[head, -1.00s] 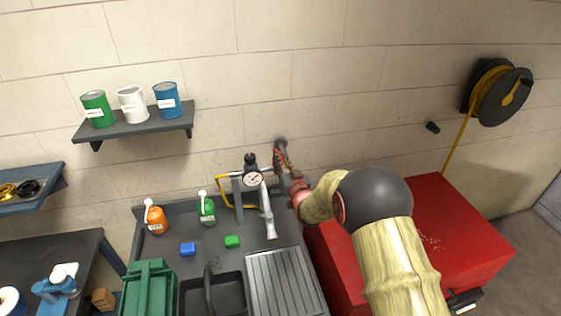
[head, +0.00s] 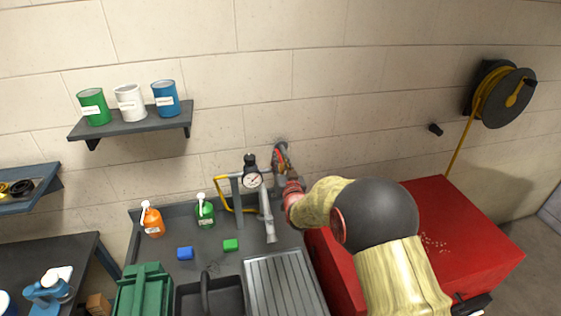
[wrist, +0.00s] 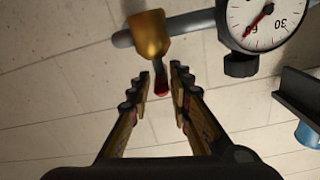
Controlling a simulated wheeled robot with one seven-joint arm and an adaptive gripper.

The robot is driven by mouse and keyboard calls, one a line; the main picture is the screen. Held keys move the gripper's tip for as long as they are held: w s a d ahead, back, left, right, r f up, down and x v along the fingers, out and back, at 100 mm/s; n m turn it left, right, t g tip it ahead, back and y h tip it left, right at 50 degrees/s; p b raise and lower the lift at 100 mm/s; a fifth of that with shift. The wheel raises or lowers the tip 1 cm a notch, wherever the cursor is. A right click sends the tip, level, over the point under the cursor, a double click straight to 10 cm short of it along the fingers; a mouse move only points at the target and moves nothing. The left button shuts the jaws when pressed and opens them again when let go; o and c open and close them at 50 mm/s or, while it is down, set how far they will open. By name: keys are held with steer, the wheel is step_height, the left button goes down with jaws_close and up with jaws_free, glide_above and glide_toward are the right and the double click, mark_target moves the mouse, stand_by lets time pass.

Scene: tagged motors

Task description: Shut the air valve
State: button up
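The air valve shows in the wrist view as a brass body (wrist: 150,38) on a grey pipe. Its lever, with a red end (wrist: 161,86), points from the body toward my gripper (wrist: 160,76). My gripper is open, with one finger on each side of the red end. Gaps show between the lever and both fingers, so it is not gripped. In the head view my gripper (head: 283,162) is at the pipework by the wall, and it mostly hides the valve there.
A pressure gauge (wrist: 265,20) sits close to the right of the valve; it also shows in the head view (head: 252,180). A yellow hose (head: 220,192) loops beside it. Bottles, a green crate (head: 145,290) and blocks stand on the bench. A red cabinet (head: 455,235) is under my arm.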

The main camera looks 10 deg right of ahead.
steer(key=shift+o, duration=0.6)
steer(key=shift+a, duration=0.15)
steer(key=s, duration=1.2)
